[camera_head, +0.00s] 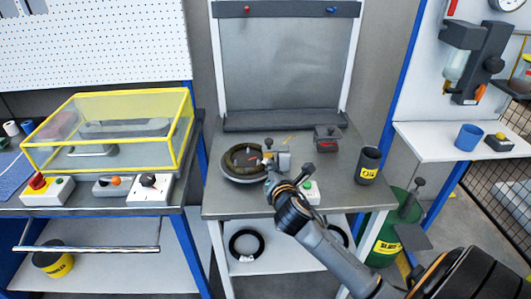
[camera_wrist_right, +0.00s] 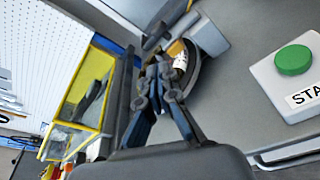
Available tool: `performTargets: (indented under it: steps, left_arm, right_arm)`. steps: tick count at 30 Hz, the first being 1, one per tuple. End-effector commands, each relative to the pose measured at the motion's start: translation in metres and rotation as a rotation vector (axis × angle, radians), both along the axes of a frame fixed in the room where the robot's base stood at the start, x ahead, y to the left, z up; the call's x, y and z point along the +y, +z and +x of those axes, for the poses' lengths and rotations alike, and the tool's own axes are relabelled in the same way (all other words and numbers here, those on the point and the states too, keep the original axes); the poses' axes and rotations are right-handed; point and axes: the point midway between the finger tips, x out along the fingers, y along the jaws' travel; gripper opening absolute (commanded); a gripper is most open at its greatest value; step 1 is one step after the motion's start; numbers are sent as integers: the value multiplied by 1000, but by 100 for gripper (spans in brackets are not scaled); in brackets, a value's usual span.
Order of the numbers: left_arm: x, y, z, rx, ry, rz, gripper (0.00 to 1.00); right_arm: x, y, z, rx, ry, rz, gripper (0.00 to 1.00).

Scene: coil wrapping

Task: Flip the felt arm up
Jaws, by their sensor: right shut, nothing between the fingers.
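The dark ring-shaped coil (camera_head: 238,174) lies on a round holder on the middle grey table. A grey block (camera_head: 284,160) stands at its right edge, and it also shows in the wrist view (camera_wrist_right: 208,36). A small pale and yellowish piece (camera_wrist_right: 180,62) sits beside my fingertips; I cannot tell for sure whether it is the felt arm. My right gripper (camera_head: 270,164) reaches in from the lower right to the coil's right edge. In the wrist view its fingers (camera_wrist_right: 163,62) are shut and empty, partly covering the coil. My left gripper is not in view.
A box with a green button (camera_head: 310,192) stands close to my right arm. A dark grey box (camera_head: 327,138) and a dark cup (camera_head: 369,165) stand farther right. A yellow-framed clear cover (camera_head: 108,168) is on the left bench. The table's front left is bare.

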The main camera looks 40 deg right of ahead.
Motion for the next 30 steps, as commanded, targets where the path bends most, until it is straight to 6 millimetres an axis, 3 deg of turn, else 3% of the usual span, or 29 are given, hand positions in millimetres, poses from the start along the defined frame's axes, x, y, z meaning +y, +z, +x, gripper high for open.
performTargets:
  steps: [7, 21, 30]
  left_arm:
    - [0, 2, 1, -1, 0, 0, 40]
    - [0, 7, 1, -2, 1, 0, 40]
    - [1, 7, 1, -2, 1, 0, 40]
  right_arm:
    - [-6, -3, 14, 0, -1, 4, 0]
    - [-34, -19, 78, 0, -1, 5, 0]
    - [-39, -22, 89, 0, 0, 4, 0]
